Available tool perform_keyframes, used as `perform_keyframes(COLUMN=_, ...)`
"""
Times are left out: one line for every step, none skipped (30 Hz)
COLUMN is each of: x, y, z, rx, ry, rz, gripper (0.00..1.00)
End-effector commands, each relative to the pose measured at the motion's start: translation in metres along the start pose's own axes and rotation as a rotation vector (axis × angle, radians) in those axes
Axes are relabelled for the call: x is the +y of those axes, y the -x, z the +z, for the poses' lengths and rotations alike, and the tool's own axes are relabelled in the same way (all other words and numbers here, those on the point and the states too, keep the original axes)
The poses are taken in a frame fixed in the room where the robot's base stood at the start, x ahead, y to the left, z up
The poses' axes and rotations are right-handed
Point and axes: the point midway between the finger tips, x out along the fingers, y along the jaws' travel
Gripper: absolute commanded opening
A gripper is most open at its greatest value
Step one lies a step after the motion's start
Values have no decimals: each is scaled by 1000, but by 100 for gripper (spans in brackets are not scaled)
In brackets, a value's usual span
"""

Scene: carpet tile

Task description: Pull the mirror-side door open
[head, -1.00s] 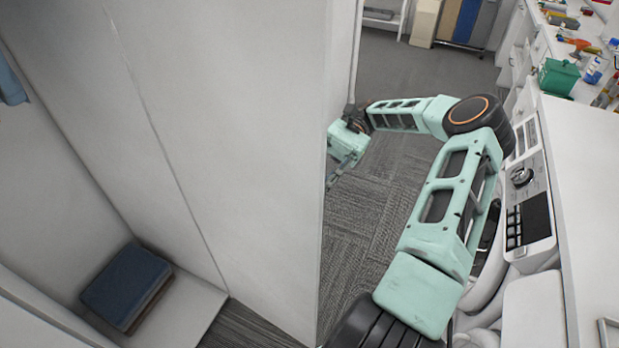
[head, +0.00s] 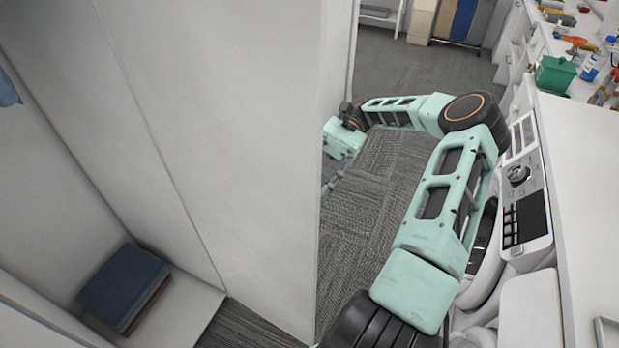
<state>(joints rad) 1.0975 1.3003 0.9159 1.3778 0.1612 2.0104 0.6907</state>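A large white door panel (head: 245,130) stands open in the left half of the head view, its free edge running down the middle of the picture. I cannot make out a mirror on the side that shows. My arm reaches around that edge, and my gripper (head: 328,186) is at the panel's far side. The panel hides part of the gripper and its fingertips, so I cannot tell whether it is open, shut or touching the door.
Inside the cabinet at left, folded dark blue cloth (head: 125,285) lies on a low shelf. A white washing machine (head: 535,195) stands close to my arm on the right. A green bin (head: 555,75) and tools sit on the counter behind. Grey carpet (head: 365,215) is free between.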

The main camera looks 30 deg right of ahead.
Motion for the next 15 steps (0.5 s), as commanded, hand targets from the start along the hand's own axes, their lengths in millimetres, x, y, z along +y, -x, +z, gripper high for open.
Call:
perform_keyframes(x=0, y=0, z=0, rx=0, ry=0, rz=0, gripper=43)
perform_keyframes(x=0, y=0, z=0, rx=0, ry=0, rz=0, gripper=43)
perform_keyframes(x=0, y=0, z=0, rx=0, ry=0, rz=0, gripper=43)
perform_keyframes(x=0, y=0, z=0, rx=0, ry=0, rz=0, gripper=43)
perform_keyframes(x=0, y=0, z=1, rx=0, ry=0, rz=0, gripper=43)
perform_keyframes(x=-1, y=0, z=2, rx=0, ry=1, rz=-1, gripper=43)
perform_keyframes(x=-1, y=0, z=3, rx=0, ry=1, rz=-1, gripper=43)
perform_keyframes(x=-2, y=0, z=5, rx=-1, ry=3, rz=-1, gripper=43)
perform_keyframes(x=-2, y=0, z=7, rx=-1, ry=3, rz=-1, gripper=43)
perform_keyframes(x=-3, y=0, z=10, rx=-1, ry=3, rz=-1, gripper=43)
perform_keyframes(x=-4, y=0, z=13, rx=-2, ry=4, rz=-2, gripper=43)
perform_keyframes(x=-5, y=0, z=17, rx=-2, ry=4, rz=-3, gripper=43)
perform_keyframes(x=-6, y=0, z=21, rx=-2, ry=5, rz=-3, gripper=43)
perform_keyframes(x=-6, y=0, z=25, rx=-1, ry=5, rz=-3, gripper=43)
perform_keyframes(x=-8, y=0, z=30, rx=-2, ry=5, rz=-2, gripper=43)
